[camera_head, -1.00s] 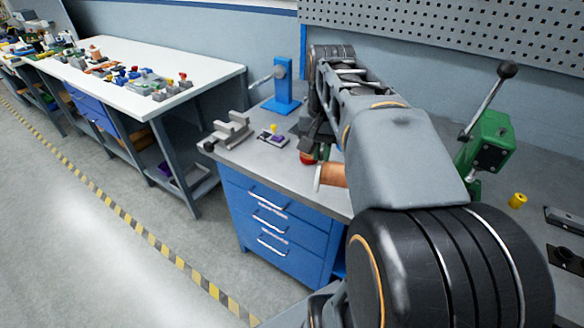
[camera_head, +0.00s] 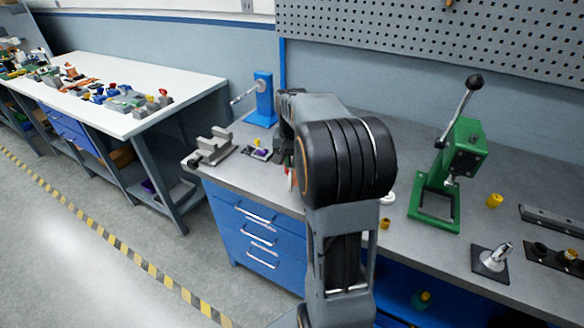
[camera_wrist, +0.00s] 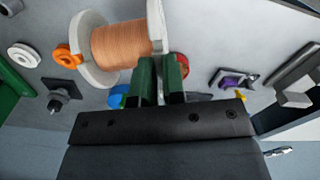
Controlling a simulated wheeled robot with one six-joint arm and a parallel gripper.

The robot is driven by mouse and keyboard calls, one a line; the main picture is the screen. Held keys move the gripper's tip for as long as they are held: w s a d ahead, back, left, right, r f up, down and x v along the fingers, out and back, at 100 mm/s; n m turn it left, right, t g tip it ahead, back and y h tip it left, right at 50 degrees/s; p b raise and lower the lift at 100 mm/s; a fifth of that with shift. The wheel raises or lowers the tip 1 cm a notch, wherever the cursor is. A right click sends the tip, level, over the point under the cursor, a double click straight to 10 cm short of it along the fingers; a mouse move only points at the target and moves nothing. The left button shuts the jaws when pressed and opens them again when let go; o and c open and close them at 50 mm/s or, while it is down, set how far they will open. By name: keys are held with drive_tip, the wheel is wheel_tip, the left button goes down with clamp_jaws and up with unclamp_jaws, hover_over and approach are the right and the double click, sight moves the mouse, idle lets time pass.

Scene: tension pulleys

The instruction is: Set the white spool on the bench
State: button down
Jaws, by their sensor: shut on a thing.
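The white spool (camera_wrist: 97,62), with white flanges and copper-coloured wire wound between them, is in the upper left of the wrist view. My gripper (camera_wrist: 160,70) has its green fingers shut on the spool's right flange. In the head view my arm hides most of the gripper and spool. The bench (camera_head: 240,174) has a grey top and blue drawers, and its surface also fills the background of the wrist view (camera_wrist: 225,50). The spool is over the bench top; I cannot tell whether it touches.
A blue stand (camera_head: 263,102), a grey fixture (camera_head: 212,148) and a small purple part (camera_head: 259,154) occupy the bench's left end. A green lever press (camera_head: 455,170) stands to the right. An orange ring part (camera_wrist: 65,56) and white ring (camera_wrist: 24,55) lie near the spool.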

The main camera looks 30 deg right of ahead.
drive_tip(key=shift+f, duration=1.5)
drive_tip(key=shift+f, duration=0.1)
drive_tip(key=c, duration=1.2)
unclamp_jaws()
wheel_tip(320, 180, up, 11)
drive_tip(key=shift+r, duration=0.2)
drive_tip(key=s+a+f+n+t, duration=0.2)
drive_tip(key=s+a+f+n, duration=0.1)
drive_tip(key=s+a, duration=0.4)
drive_tip(key=s+a+f+n+t, duration=0.2)
drive_tip(key=s+a+f+n, duration=0.2)
drive_tip(key=s+a, duration=0.3)
drive_tip(key=a+n, duration=0.1)
drive_tip(key=a, duration=0.2)
drive_tip(key=shift+s+a+f, duration=0.2)
drive_tip(key=shift+s+a, duration=0.15)
drive_tip(key=shift+s, duration=0.05)
